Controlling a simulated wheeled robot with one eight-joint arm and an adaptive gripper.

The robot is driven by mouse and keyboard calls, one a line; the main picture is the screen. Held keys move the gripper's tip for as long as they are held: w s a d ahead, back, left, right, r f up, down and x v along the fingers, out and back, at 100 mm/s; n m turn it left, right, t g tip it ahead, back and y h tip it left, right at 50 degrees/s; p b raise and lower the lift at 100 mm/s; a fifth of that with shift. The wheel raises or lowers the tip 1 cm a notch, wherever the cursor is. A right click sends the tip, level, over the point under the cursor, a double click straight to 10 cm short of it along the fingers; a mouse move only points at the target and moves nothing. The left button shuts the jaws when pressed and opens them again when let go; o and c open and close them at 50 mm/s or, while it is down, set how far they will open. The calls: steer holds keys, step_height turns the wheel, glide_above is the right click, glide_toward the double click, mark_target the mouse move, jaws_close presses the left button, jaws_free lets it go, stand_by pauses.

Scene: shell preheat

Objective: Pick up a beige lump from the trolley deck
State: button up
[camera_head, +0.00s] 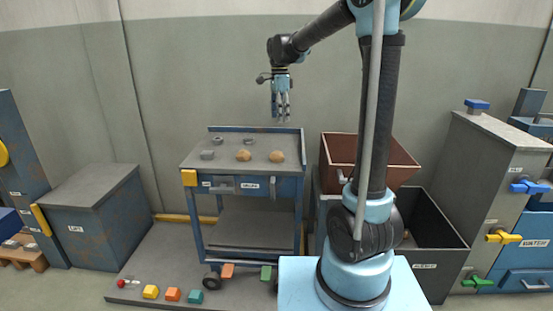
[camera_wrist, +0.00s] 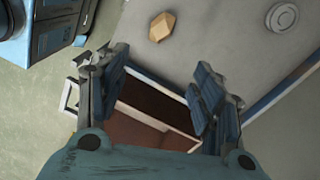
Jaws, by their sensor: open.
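Two beige lumps sit on the trolley deck (camera_head: 225,165) in the head view: one near the middle (camera_head: 243,155) and one to the right (camera_head: 277,156). My gripper (camera_head: 281,118) is above the rear right part of the deck, clear of both lumps. In the wrist view my gripper (camera_wrist: 160,65) has its fingers spread with nothing between them. One faceted beige lump (camera_wrist: 161,26) shows beyond the fingertips on the grey deck (camera_wrist: 225,35). I cannot tell which of the two it is.
A grey lump (camera_head: 207,155) and a grey ring-like part (camera_head: 248,141) also lie on the deck. A brown bin (camera_head: 345,150) stands right of the trolley, near a dark open crate (camera_head: 435,240). Coloured blocks (camera_head: 172,294) lie on the low platform in front.

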mark_target(278, 152)
steer(key=f, duration=0.7)
steer(key=s+f, duration=0.1)
steer(key=f, duration=0.3)
steer(key=shift+a+f, duration=0.2)
steer(key=shift+f, duration=0.15)
steer(key=shift+s+a+f, duration=0.1)
steer(key=shift+a+f, duration=0.05)
steer(key=shift+f, duration=1.2)
steer(key=shift+s+a+f, duration=0.1)
steer(key=shift+f, duration=1.2)
steer(key=shift+c, duration=0.2)
steer(key=c, duration=1.2)
